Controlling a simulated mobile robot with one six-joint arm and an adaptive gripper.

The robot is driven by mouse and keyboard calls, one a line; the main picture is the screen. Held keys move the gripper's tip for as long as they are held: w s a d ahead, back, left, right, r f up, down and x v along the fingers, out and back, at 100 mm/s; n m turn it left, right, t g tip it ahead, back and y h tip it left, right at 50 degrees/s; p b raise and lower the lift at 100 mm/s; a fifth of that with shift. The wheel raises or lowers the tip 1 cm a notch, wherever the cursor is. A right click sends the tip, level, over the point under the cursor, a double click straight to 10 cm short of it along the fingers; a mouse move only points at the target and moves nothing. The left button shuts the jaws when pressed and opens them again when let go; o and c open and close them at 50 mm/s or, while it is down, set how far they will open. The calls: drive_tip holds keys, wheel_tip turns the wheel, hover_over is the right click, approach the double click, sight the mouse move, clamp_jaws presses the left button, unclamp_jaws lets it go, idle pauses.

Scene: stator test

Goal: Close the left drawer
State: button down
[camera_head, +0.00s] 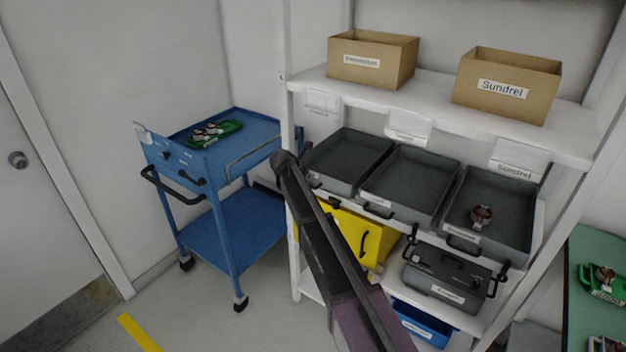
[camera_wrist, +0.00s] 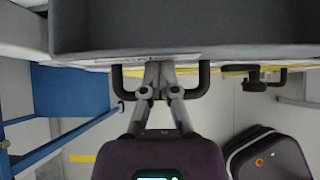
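The left drawer (camera_head: 348,152) is a grey open-topped tray at the left of a row on the white shelf. My arm covers part of its front in the head view. In the wrist view its grey body (camera_wrist: 190,28) fills the top, with a black handle (camera_wrist: 204,80) below. My gripper (camera_wrist: 160,72) is at the middle of this handle, its two fingers close together and pointing at the drawer front. The fingers overlap the handle bar; I cannot tell whether they touch it. The gripper is hidden by my arm in the head view.
The empty middle drawer (camera_head: 412,182) and the right drawer (camera_head: 510,205), holding a copper-coloured part (camera_head: 481,215), are alongside. Below are a yellow bin (camera_head: 345,228) and a dark case (camera_head: 446,278). A blue cart (camera_head: 240,215) stands left. Cardboard boxes (camera_head: 372,58) sit above.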

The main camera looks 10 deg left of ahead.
drive_tip(key=shift+w+d, duration=0.15)
drive_tip(key=shift+w, duration=0.1)
drive_tip(key=shift+a+r, duration=0.1)
drive_tip(key=shift+a, duration=0.15)
drive_tip(key=shift+s+a, duration=0.3)
drive_tip(key=shift+s, duration=0.5)
drive_tip(key=s+f+p+v, duration=0.1)
drive_tip(key=p+v, duration=0.6)
drive_tip(key=v, duration=0.4)
drive_tip(key=shift+s+a, duration=0.4)
drive_tip(key=shift+d, duration=0.15)
